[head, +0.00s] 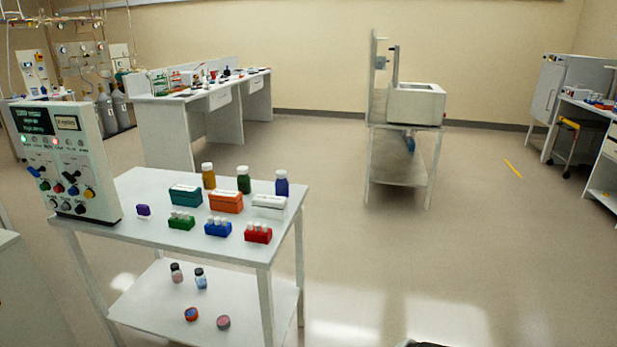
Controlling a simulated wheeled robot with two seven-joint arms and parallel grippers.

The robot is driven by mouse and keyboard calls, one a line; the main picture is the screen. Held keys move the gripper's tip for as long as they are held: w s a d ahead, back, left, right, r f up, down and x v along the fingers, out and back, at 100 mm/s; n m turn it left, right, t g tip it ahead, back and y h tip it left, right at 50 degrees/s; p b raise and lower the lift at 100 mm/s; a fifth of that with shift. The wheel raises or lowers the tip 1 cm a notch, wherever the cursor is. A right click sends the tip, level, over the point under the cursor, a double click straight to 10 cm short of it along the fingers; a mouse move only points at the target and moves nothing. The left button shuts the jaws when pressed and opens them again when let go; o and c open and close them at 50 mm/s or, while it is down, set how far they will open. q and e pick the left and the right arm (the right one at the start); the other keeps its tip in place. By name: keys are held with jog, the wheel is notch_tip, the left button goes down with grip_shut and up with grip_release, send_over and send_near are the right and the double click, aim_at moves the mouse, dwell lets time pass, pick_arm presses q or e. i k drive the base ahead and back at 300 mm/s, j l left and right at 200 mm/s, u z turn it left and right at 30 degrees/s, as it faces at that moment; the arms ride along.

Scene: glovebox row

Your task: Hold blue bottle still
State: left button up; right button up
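A blue bottle (282,185) with a white cap stands upright at the back right corner of the white table (150,183). A green bottle (243,181) and an amber bottle (208,177) stand in a row to its left. A white box (269,202) lies just in front of the blue bottle and hides its base. Nothing is touching the blue bottle from my side. Neither of my grippers shows in the head view.
A teal box (185,195), an orange box (226,201) and green, blue and red vial racks (258,233) sit on the table. A control panel (65,160) stands at its left end. Small jars (200,279) are on the lower shelf. The floor right of the table is clear.

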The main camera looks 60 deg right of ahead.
aim_at(280, 185)
jog(key=z, duration=1.45)
